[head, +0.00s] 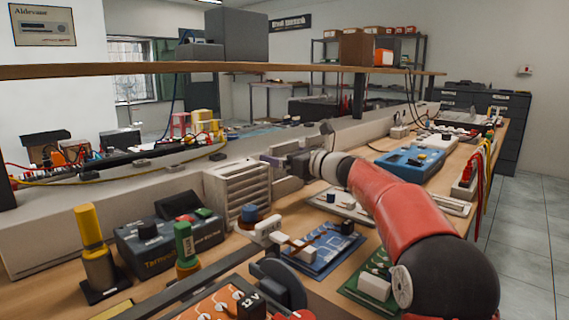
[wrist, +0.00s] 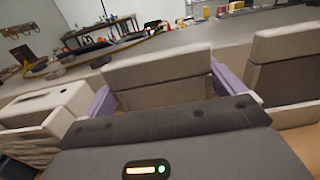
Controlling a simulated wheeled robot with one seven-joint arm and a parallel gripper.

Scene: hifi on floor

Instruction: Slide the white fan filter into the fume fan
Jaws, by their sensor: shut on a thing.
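My gripper (head: 274,160) reaches over the bench, close to the right of a beige slatted box (head: 238,192). In the wrist view its two purple fingers (wrist: 168,92) stand on either side of a pale block with a darker lower face, which appears to be the white fan filter (wrist: 160,72). The gripper is shut on it. The filter's lower part is hidden behind my gripper's dark body. The slatted box also shows at the left of the wrist view (wrist: 40,108), apart from the filter. I cannot tell for sure which thing is the fume fan.
Another pale block (wrist: 285,65) stands close to the right finger. A blue circuit board (head: 322,248), a green-handled tool (head: 185,245) and a yellow-handled tool (head: 90,235) crowd the near bench. A wooden shelf (head: 225,68) runs above the bench's back.

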